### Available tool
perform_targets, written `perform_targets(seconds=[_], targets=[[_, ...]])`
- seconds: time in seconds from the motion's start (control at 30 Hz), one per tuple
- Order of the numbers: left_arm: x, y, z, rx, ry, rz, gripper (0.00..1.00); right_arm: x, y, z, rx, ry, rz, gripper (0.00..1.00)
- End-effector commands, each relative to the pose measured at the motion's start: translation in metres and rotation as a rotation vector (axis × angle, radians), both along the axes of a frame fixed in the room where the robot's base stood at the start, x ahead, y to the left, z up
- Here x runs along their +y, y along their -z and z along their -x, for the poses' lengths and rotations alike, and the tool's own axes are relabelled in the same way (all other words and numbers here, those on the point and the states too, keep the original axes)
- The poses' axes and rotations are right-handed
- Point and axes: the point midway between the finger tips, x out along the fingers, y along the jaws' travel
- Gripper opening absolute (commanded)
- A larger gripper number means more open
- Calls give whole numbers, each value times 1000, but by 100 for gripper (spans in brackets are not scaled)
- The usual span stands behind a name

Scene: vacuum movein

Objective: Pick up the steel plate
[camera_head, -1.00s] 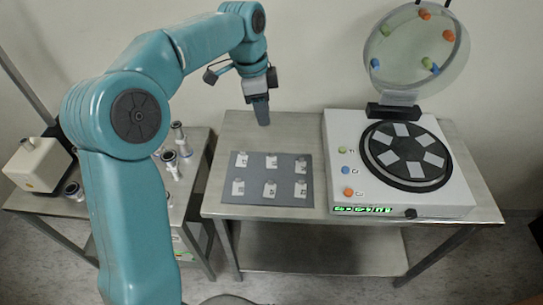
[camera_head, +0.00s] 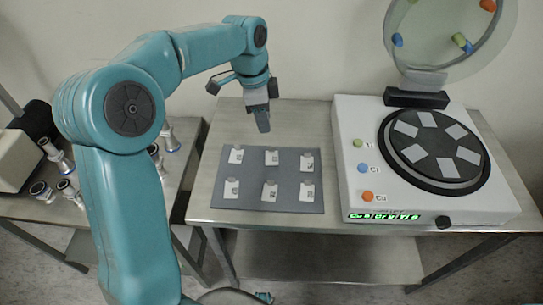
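Several small light plates lie in two rows on a dark grey mat (camera_head: 266,203) on the metal table. They include a back-row middle plate (camera_head: 271,158), a front-row middle plate (camera_head: 270,192) and a front-right plate (camera_head: 307,191). Their labels are too small to read, so I cannot tell which is the steel plate. My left gripper (camera_head: 262,120) hangs above the table behind the mat's back edge, apart from the plates. Its fingers overlap from this angle, so their opening is hidden. No plate is visible in it. My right gripper is out of view.
A white machine (camera_head: 400,200) with a black round stage (camera_head: 436,148), colored buttons and a raised clear lid (camera_head: 455,40) stands at right. A side table at left holds metal fittings (camera_head: 172,140). Bare tabletop (camera_head: 315,125) lies between mat and machine.

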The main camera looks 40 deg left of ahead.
Motion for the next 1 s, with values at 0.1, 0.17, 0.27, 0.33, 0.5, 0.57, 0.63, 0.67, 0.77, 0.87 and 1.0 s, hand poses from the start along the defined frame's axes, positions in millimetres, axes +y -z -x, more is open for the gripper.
perform_targets(seconds=[0.1,0.17,0.27,0.33,0.5,0.57,0.63,0.67,0.77,0.87,1.0], targets=[[-4,27,-1,3,0,1,35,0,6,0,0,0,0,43],[-5,35,-2,2,0,0,35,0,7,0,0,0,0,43],[-6,43,-4,0,0,0,35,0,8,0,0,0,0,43],[-6,47,-4,1,0,1,35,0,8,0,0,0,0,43],[-9,72,-9,3,0,1,35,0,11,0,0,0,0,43],[-10,81,-11,3,0,1,35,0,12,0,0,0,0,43],[-11,90,-12,3,0,0,35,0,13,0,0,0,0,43],[-11,93,-12,2,0,0,35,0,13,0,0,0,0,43],[-11,97,-13,0,0,0,35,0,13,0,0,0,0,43],[-11,97,-14,-1,0,-1,35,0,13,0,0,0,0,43],[-11,96,-13,-1,0,-1,19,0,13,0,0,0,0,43]])
